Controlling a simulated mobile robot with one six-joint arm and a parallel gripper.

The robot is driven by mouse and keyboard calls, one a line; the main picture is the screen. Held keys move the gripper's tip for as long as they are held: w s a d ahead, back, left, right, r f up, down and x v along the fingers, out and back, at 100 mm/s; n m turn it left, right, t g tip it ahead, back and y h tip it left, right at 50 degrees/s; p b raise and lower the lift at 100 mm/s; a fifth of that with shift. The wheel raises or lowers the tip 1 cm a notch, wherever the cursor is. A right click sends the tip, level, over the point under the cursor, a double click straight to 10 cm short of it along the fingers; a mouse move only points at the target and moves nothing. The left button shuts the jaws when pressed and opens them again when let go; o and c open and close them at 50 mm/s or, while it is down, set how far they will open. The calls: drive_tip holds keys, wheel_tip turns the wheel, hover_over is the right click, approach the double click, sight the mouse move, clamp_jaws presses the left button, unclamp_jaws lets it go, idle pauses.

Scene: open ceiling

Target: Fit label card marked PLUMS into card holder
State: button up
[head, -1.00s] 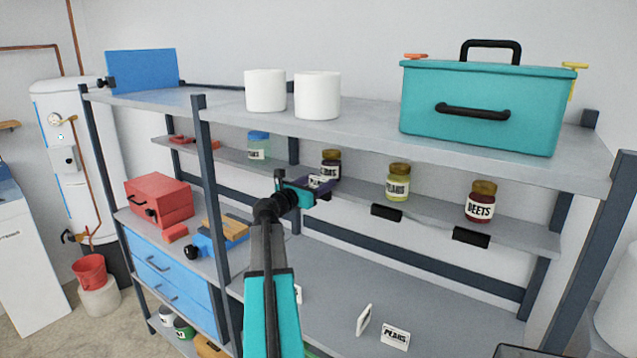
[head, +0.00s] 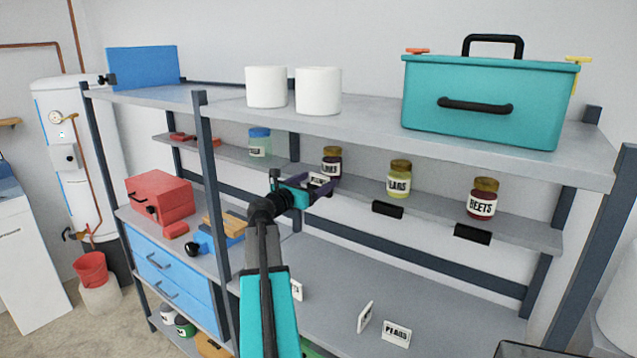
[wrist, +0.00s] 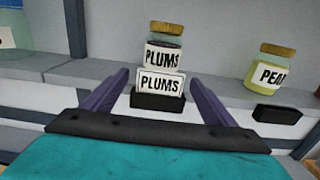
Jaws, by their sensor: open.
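The white card marked PLUMS (wrist: 161,83) stands upright with its lower edge at the black card holder (wrist: 157,101) on the shelf edge; it appears seated in it. A jar labelled PLUMS (wrist: 163,50) stands right behind it. My gripper (head: 322,187) is open in front of the shelf. In the wrist view its two purple fingers stand left and right of the card, with a gap on each side.
A pears jar (head: 399,180) and a beets jar (head: 482,200) stand to the right above empty black holders (head: 387,210). A PEARS card (head: 397,334) and other cards lie or stand on the lower shelf. The upper shelf (head: 370,118) overhangs my gripper.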

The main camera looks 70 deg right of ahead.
drive_tip(key=b+v, duration=0.2)
drive_tip(key=v, duration=0.9)
drive_tip(key=shift+a+b, duration=0.25)
drive_tip(key=shift+b, duration=0.1)
idle(0.5)
